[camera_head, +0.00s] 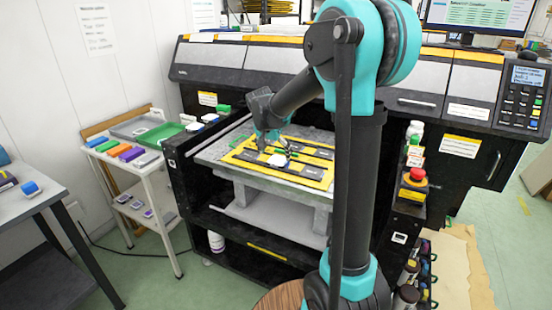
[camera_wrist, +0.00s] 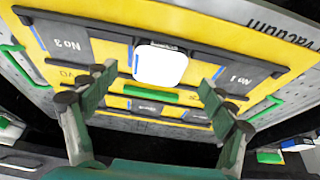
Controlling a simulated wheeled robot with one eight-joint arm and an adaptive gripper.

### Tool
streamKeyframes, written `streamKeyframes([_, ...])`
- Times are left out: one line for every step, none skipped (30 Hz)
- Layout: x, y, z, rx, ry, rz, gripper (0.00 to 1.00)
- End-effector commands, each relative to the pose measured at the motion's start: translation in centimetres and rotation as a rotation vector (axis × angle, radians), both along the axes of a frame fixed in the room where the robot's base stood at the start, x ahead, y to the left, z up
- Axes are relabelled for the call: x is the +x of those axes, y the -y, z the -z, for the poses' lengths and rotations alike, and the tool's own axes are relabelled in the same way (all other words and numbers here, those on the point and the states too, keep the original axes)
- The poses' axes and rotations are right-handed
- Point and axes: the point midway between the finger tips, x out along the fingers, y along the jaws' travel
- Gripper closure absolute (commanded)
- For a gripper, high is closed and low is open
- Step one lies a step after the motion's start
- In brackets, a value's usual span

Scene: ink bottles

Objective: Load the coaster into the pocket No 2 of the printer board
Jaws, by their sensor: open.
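The yellow printer board (camera_head: 240,158) lies on the grey printer bed and fills the wrist view (camera_wrist: 210,25). It has dark-framed grey pockets. A pocket label at left seems to read No 2 (camera_wrist: 68,42); one at right seems to read No 1 (camera_wrist: 242,76). The white rounded-square coaster (camera_wrist: 160,65) lies between these labels, over the dark frame; it also shows in the head view (camera_head: 278,160). I cannot tell whether it is seated in a pocket. My gripper (camera_wrist: 157,82) is open, its fingers either side of the coaster's near edge and apart from it.
A green strip (camera_wrist: 150,94) lies on the board below the coaster. The side cart (camera_head: 150,160) at left carries a green tray (camera_head: 158,137) and several coloured blocks. A red emergency button (camera_head: 418,174) stands at the printer's right front.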

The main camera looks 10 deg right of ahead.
Motion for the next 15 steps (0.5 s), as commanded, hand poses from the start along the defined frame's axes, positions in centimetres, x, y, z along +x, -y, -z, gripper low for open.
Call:
streamKeyframes([-0.4,-0.3,-1.1,0.000,0.000,-0.001,0.16])
streamKeyframes([-0.6,-0.4,-1.7,0.000,0.000,-0.001,0.16])
streamKeyframes([-0.9,-0.6,-2.5,0.000,0.000,0.000,0.16])
streamKeyframes([-1.1,-0.7,-3.1,0.000,0.000,0.000,0.16])
streamKeyframes([-1.3,-0.9,-3.6,0.000,0.000,0.000,0.16])
streamKeyframes([-1.5,-1.1,-4.3,0.000,0.000,-0.001,0.16])
streamKeyframes([-1.6,-1.2,-4.9,0.000,0.000,-0.001,0.16])
streamKeyframes([-1.8,-1.3,-5.3,0.000,0.000,-0.001,0.16])
streamKeyframes([-2.0,-1.4,-5.9,0.000,0.000,-0.001,0.16])
streamKeyframes([-2.1,-1.5,-6.3,-0.001,-0.001,0.000,0.16])
streamKeyframes([-2.2,-1.6,-6.7,-0.001,-0.001,0.000,0.16])
streamKeyframes([-2.4,-1.7,-7.1,0.000,0.000,0.001,0.16])
streamKeyframes([-2.5,-1.7,-7.3,0.000,0.000,0.001,0.16])
streamKeyframes([-2.6,-1.8,-7.6,0.000,0.000,0.001,0.16])
streamKeyframes([-2.7,-1.8,-7.8,0.000,0.000,0.001,0.16])
